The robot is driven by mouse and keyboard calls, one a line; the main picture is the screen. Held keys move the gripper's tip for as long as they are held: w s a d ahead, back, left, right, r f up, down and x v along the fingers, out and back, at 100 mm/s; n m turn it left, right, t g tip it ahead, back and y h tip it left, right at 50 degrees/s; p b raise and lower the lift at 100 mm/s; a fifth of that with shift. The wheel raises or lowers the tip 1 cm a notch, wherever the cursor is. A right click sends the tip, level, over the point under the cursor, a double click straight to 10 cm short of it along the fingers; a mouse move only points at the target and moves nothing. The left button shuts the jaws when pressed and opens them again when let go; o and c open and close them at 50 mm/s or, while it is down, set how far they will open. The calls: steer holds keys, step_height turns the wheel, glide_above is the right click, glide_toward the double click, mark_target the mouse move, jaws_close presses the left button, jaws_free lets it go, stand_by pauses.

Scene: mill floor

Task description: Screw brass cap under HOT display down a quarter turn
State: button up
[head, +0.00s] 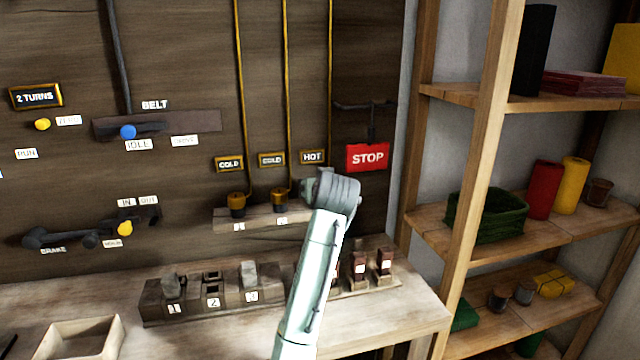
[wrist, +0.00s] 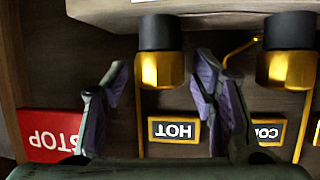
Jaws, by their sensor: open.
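The HOT display (head: 312,157) is on the wall board, and it shows upside down in the wrist view (wrist: 173,130). The brass cap (wrist: 161,71) at that display sits on a black fitting at the shelf edge. In the head view my arm hides this cap. My gripper (wrist: 162,82) is open, with one purple-padded finger on each side of the cap. Gaps show between both fingers and the cap, so it is not held. My gripper is hidden behind my arm in the head view.
A second brass cap (wrist: 287,69) by a COLD display (wrist: 268,132) stands close to one finger. Another brass cap (head: 236,199) is farther left. The red STOP sign (head: 368,157) is on the other side. Wooden blocks (head: 210,290) stand on the bench below.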

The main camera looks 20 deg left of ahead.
steer(key=shift+w+a+f, duration=0.1)
steer(key=shift+w, duration=0.05)
steer(key=shift+c, duration=0.2)
steer(key=c, duration=1.1)
steer(key=shift+c, duration=0.2)
